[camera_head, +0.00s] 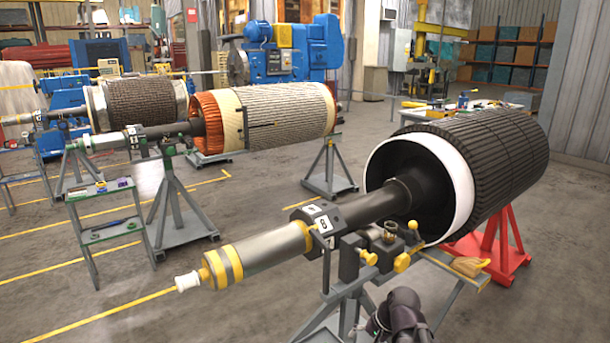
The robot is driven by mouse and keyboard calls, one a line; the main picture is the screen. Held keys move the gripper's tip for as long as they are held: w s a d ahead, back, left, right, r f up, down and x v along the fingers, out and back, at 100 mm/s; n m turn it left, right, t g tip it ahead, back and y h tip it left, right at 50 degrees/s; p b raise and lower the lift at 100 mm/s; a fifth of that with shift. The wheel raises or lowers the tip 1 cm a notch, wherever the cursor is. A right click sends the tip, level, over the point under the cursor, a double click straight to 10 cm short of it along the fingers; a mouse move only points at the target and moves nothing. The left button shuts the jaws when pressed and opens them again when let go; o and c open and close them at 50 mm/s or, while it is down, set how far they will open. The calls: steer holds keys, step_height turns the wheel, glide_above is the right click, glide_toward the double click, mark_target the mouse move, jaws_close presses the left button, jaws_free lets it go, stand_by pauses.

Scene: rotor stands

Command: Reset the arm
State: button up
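A dark, rounded piece, which looks like part of my own arm, shows at the bottom edge, right of centre, in front of the near stand. My gripper cannot be made out in this view. Above the arm part is the near rotor (490,165), a large dark ribbed cylinder with a white ring at its open end. Its long shaft (355,208) runs to the lower left and ends in a metal sleeve (262,250) with yellow bands and a white tip.
A grey stand (345,290) with yellow knobs bears the shaft; a tan brush-like item (470,265) lies beside it. A red stand (503,250) is under the rotor. More rotors (285,110) on stands, a small stepladder (107,225) and blue machinery (290,50) are behind. Floor at lower left is clear.

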steer(key=s+n+h, duration=0.1)
steer(key=s+d+n+g+h+p, duration=0.1)
steer(key=s+n+h, duration=0.1)
steer(key=s+r+n+g+h+p, duration=0.1)
steer(key=n, duration=0.1)
steer(key=shift+s+d, duration=0.15)
steer(key=shift+d, duration=0.1)
steer(key=shift+c, duration=0.2)
stand_by(1.0)
steer(key=c, duration=0.4)
steer(key=shift+s+f, duration=0.1)
steer(key=shift+s, duration=0.05)
